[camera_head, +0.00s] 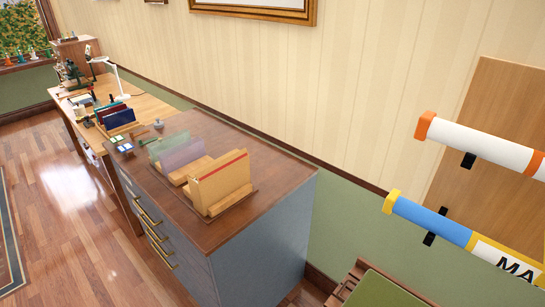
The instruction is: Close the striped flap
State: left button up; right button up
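On top of the grey cabinet (180,165) stands a wooden holder (235,205) with upright flaps in a row. The nearest flap (222,183) is tan with a red stripe along its upper edge, and it stands up at a tilt. Behind it is a pale purple flap (182,153), and behind that a pale green flap (168,144). The tan flap is the only one on which I can make out a stripe. Neither of my grippers is in view.
A desk (140,105) with a white lamp (120,85) and more upright coloured panels (118,118) stands beyond the cabinet. The wooden floor (60,190) at left is clear.

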aim_at(212, 169)
jog(key=z, duration=1.8)
jog(key=k+j+z, duration=0.1)
jog(key=j, duration=0.2)
jog(key=k+j+z, duration=0.1)
jog(key=j, duration=0.25)
jog(key=k+j+z, duration=0.1)
jog(key=j, duration=0.2)
jog(key=k+j, duration=0.15)
jog(key=j, duration=0.25)
jog(key=k+j, duration=0.15)
jog(key=j, duration=0.2)
jog(key=k+j, duration=0.2)
jog(key=j, duration=0.2)
jog(key=k+j, duration=0.15)
jog(key=j, duration=0.25)
jog(key=k+j, duration=0.15)
jog(key=j, duration=0.2)
jog(key=k+j, duration=0.15)
jog(key=j, duration=0.25)
jog(key=k+j, duration=0.2)
jog(key=j, duration=0.2)
jog(key=k+j, duration=0.15)
jog(key=j, duration=0.25)
